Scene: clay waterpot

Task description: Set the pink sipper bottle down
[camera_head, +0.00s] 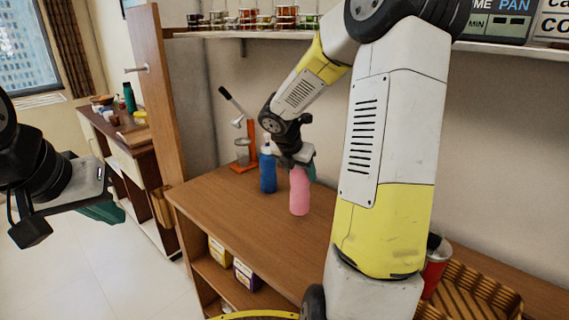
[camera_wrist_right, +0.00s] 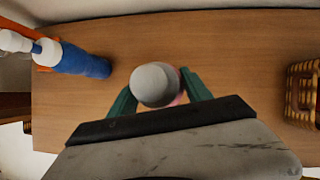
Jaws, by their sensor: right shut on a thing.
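The pink sipper bottle (camera_head: 299,192) is upright over the wooden counter (camera_head: 240,212) in the head view. Its base appears at or very near the counter top; I cannot tell whether it touches. My right gripper (camera_head: 303,166) is shut on its upper part. In the right wrist view, the bottle's pale grey cap (camera_wrist_right: 155,84) sits between the green fingers, with a little pink showing beside it. My left gripper (camera_head: 108,211) is off to the left, away from the counter, its finger opening hidden by the view angle.
A blue bottle (camera_head: 268,173) stands just left of the pink one; it also shows in the right wrist view (camera_wrist_right: 86,65). An orange stand (camera_head: 251,142) is behind it. A wicker basket (camera_head: 470,292) and red cup (camera_head: 434,268) are at the right. The counter's front middle is clear.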

